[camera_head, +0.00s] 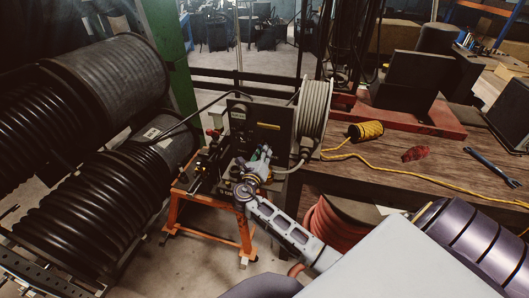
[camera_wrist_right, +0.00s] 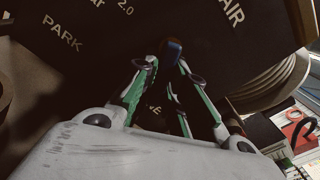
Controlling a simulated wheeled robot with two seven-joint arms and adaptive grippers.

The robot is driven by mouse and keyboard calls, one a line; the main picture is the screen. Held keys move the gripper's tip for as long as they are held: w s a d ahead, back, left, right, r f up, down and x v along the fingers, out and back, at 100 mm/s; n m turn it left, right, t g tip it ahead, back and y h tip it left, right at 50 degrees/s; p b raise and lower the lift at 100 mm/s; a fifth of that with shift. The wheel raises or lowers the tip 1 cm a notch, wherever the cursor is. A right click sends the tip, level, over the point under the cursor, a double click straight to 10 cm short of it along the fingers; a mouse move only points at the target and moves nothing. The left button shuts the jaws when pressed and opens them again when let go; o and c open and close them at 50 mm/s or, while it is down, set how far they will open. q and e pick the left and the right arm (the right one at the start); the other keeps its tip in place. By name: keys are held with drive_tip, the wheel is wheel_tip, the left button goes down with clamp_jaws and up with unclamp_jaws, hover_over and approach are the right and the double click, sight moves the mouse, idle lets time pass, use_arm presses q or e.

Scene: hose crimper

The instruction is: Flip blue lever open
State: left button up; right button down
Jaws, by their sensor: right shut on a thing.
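The hose machine is a black panel box (camera_head: 285,113) on an orange stand (camera_head: 206,228). In the right wrist view its dark panel (camera_wrist_right: 100,45) carries white lettering, including "PARK" and "AIR". The blue lever (camera_wrist_right: 174,48) shows as a small dark blue end in front of this panel. My right gripper (camera_head: 262,158) is at the front of the machine. In the right wrist view its green-lined fingers (camera_wrist_right: 172,62) converge on the blue lever and are shut on it. In the head view the lever is not clearly visible at the gripper. My left gripper is out of view.
A grey hose coil (camera_head: 314,108) is on the machine's right side. Large black hose reels (camera_head: 95,200) fill the left. A green post (camera_head: 168,60) stands behind.

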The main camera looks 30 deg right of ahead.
drive_tip(key=shift+w+r, duration=0.1)
drive_tip(key=shift+r, duration=0.05)
drive_tip(key=c, duration=1.4)
unclamp_jaws()
drive_tip(key=shift+a, duration=0.1)
drive_tip(key=shift+c, duration=0.2)
drive_tip(key=v, duration=1.2)
